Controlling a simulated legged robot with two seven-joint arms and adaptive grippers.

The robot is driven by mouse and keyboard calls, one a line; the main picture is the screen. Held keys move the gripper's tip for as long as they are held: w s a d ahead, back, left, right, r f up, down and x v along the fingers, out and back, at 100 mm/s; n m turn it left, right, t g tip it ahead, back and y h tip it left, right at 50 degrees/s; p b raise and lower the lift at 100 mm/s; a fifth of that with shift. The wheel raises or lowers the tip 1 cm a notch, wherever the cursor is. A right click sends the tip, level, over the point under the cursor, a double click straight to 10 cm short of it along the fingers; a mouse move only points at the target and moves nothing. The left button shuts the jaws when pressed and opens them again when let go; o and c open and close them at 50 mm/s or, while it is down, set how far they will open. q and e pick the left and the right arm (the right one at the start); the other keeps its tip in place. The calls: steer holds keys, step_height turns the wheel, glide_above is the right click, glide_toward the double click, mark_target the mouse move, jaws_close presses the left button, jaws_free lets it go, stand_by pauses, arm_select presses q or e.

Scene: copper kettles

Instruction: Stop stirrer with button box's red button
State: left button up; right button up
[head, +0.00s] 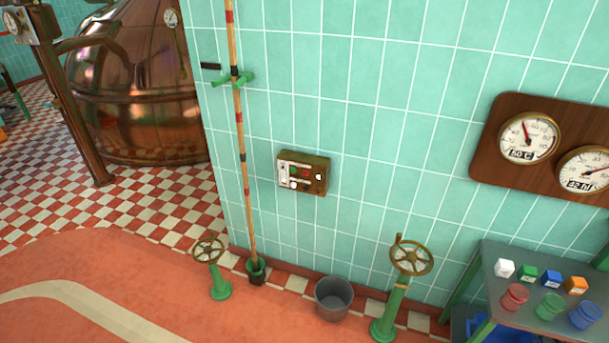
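A small brass-coloured button box (316,186) is fixed to the green tiled wall near the middle of the head view. Its face has pale plates and small red and green spots that look like buttons. They are too small to make out clearly, and I cannot tell whether any is pressed. A large copper kettle (135,125) stands at the upper left, beyond the wall's corner. No stirrer is visible. Neither of my grippers is in view.
A striped pole (241,140) stands left of the box. Below are two green valve stands with handwheels (209,251) (411,257) and a grey bucket (333,299). A table (495,262) with coloured blocks and pots is at right, under a gauge board (490,150). The red floor at front left is clear.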

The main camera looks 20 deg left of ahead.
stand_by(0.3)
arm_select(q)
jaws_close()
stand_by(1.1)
